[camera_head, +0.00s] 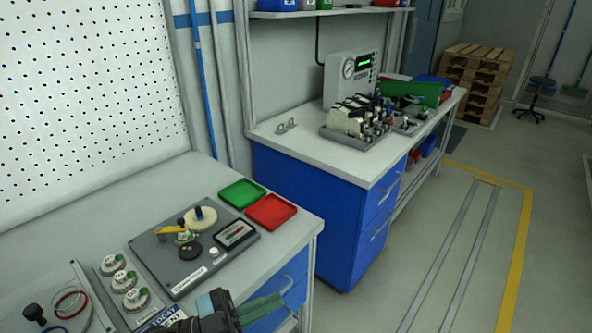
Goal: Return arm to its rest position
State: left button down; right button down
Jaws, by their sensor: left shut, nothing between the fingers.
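My left gripper (268,306) shows at the bottom of the head view. It has a dark body and greenish fingers that are shut with nothing between them. It is over the front edge of the near workbench (70,235), in front of the grey fixture plate. It looks clear of the objects on the bench, though its height above the edge is hard to tell. Most of the arm behind it is out of the picture. My right gripper is not in view.
The near bench holds a grey fixture plate (165,262), a green tray (241,193), a red tray (270,211) and several round dials (124,279). A second bench (290,146) with blue drawers stands beyond. Stacked pallets (476,75) are at the back. The floor at right is open.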

pick_arm(q)
jog(key=a+f+n+t+y, duration=0.9)
jog(key=a+f+n+y, duration=0.1)
jog(key=f+n+y, duration=0.45)
jog(key=s+a+f+n+g+y, duration=0.1)
jog(key=s+a+f+g+y, duration=0.1)
jog(key=s+f, duration=0.5)
jog(key=s+a+f+n+g+y, duration=0.1)
jog(key=s+a+f+g+y, duration=0.1)
jog(key=s+f, duration=0.5)
jog(key=shift+a+f+g, duration=0.9)
jog(key=shift+g, duration=0.3)
